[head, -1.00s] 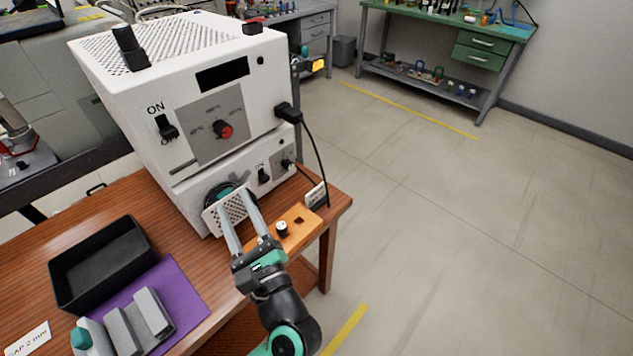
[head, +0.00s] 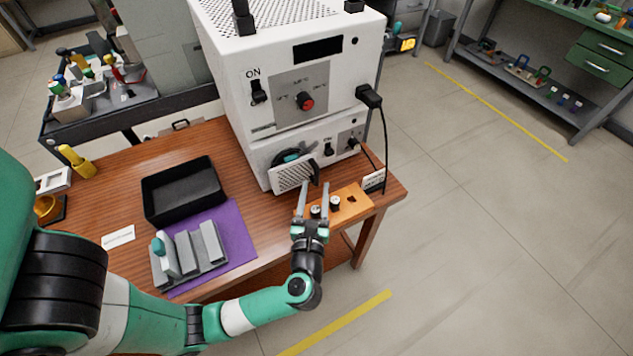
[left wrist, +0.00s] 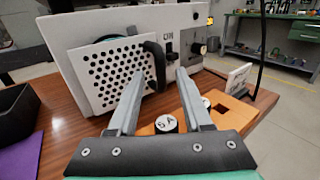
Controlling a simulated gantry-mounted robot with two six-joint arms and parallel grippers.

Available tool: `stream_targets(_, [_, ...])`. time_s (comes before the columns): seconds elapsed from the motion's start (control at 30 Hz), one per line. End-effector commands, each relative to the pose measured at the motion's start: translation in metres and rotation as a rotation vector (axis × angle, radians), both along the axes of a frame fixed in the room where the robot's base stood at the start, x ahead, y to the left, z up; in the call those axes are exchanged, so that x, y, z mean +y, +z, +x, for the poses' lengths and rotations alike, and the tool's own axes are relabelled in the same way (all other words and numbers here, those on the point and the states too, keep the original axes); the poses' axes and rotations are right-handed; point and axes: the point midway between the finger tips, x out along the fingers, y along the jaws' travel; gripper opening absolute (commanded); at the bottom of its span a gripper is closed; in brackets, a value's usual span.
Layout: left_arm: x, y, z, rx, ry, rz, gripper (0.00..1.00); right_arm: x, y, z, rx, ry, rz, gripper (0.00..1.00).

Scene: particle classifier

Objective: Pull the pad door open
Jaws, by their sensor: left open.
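The pad door (head: 292,177) is a pale perforated plate low on the front of the white machine. It stands in front of a dark round opening, which shows partly above it. A black handle (head: 315,172) is at its right edge. The door also shows in the left wrist view (left wrist: 100,78), with the handle (left wrist: 155,66) lying between my fingertips in that picture. My left gripper (head: 313,188) is open and empty, just in front of the handle. I cannot tell whether a finger touches it. My right gripper is out of view.
An orange block (head: 352,203) with white-and-black vials and a square hole sits right of the gripper. A black tray (head: 182,190) and a purple mat (head: 240,232) with grey blocks lie left. A black cable (head: 385,150) hangs at the machine's right side.

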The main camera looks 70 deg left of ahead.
Motion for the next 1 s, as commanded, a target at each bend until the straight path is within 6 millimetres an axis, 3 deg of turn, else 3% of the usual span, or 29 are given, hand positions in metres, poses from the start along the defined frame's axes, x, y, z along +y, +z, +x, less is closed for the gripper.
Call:
stream_targets(0.2, [0.027,-0.001,0.014,0.0,0.001,0.001,0.5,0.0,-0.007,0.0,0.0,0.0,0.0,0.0])
stream_targets(0.5, [0.031,0.0,0.016,0.0,-0.001,0.001,0.5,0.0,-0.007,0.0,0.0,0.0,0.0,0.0])
stream_targets(0.8, [0.03,0.0,0.016,0.0,-0.001,0.001,0.0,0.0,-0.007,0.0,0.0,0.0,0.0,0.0])
stream_targets(1.0, [0.03,0.0,0.015,0.0,-0.001,0.001,0.0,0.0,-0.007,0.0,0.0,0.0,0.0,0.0])
